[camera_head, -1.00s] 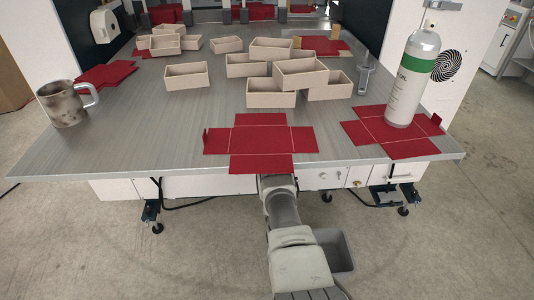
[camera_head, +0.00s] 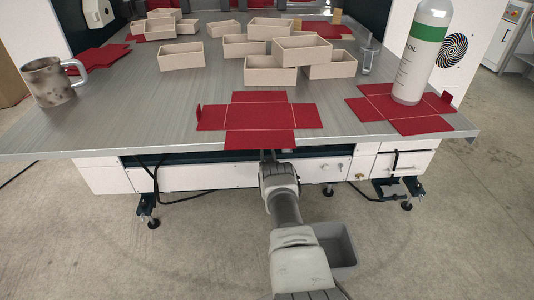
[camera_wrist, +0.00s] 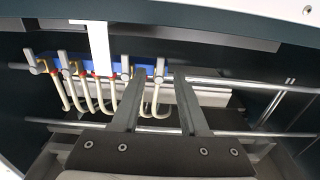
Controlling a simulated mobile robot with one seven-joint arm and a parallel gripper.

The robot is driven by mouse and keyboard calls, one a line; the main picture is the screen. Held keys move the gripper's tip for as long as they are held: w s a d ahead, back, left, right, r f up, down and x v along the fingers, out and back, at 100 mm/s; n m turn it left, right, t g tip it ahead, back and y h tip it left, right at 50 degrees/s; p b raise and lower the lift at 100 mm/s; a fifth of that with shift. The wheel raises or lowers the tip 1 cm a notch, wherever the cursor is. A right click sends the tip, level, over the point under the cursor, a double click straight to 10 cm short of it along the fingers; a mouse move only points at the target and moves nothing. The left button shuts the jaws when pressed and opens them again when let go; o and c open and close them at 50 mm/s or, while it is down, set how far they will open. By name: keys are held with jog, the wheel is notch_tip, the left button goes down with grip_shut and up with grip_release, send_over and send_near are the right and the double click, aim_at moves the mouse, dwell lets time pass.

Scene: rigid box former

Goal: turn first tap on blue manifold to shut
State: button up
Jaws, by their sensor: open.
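In the wrist view the blue manifold (camera_wrist: 142,72) runs across the dark space under the table. Grey taps stand along it: one at the far left (camera_wrist: 35,62), one beside it (camera_wrist: 65,62), one near my left finger (camera_wrist: 125,68) and one at the right end (camera_wrist: 160,70). Pale hoses curve down below them. My gripper (camera_wrist: 157,74) is open. Its tips overlap the right part of the manifold in the picture, with the right-end tap showing between them. I cannot tell whether they touch. In the head view the table front hides my gripper's tips.
A white vertical strip (camera_wrist: 99,48) hangs in front of the manifold. Metal rails (camera_wrist: 240,85) cross the space. Above, the table (camera_head: 150,110) carries red flat blanks (camera_head: 260,117), several beige boxes (camera_head: 272,71), a mug (camera_head: 47,83) and a bottle (camera_head: 420,65).

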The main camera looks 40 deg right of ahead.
jog(key=shift+b+x, duration=0.55)
jog(key=shift+x, duration=0.75)
grip_shut()
